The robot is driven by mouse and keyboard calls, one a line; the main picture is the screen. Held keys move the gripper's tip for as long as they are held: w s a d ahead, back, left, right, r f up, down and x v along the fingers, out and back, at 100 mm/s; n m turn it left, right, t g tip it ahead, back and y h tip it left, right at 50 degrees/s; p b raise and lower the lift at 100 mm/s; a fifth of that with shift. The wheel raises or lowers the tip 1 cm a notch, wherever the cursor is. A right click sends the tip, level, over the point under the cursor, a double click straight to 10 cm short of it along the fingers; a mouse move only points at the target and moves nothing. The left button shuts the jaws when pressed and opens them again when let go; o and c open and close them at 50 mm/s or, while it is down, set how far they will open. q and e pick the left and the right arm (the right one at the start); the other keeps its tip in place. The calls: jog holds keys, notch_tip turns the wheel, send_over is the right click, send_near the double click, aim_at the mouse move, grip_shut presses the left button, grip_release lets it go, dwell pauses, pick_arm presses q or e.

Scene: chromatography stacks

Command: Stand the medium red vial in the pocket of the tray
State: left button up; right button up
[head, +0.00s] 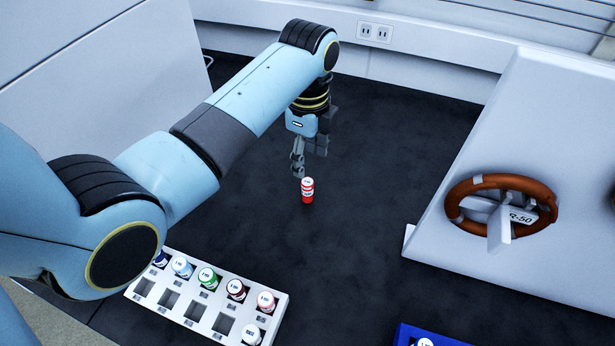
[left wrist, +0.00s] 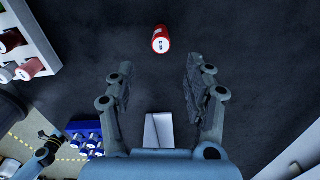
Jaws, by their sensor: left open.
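A red vial (head: 307,193) with a white top and a white band stands upright on the dark bench top. In the left wrist view the red vial (left wrist: 161,41) lies just beyond the gap between my fingertips. My left gripper (head: 308,166) points down just behind and above the vial. In the left wrist view its fingers (left wrist: 160,73) are spread, with nothing between them. A white tray (head: 182,314) with square pockets stands at the lower left. Its back row holds several vials, and several front pockets are empty. My right gripper is out of view.
A blue tray (head: 405,334) with a white-topped vial is cut off at the lower right. A white sloped housing with a brown handwheel (head: 545,193) stands at the right. White panels bound the back and left. The bench around the red vial is clear.

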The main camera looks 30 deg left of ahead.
aim_at(307, 182)
pick_arm(q)
notch_tip(307, 182, down, 8)
jog(key=shift+w+a+f, duration=0.1)
grip_shut()
dwell(0.5)
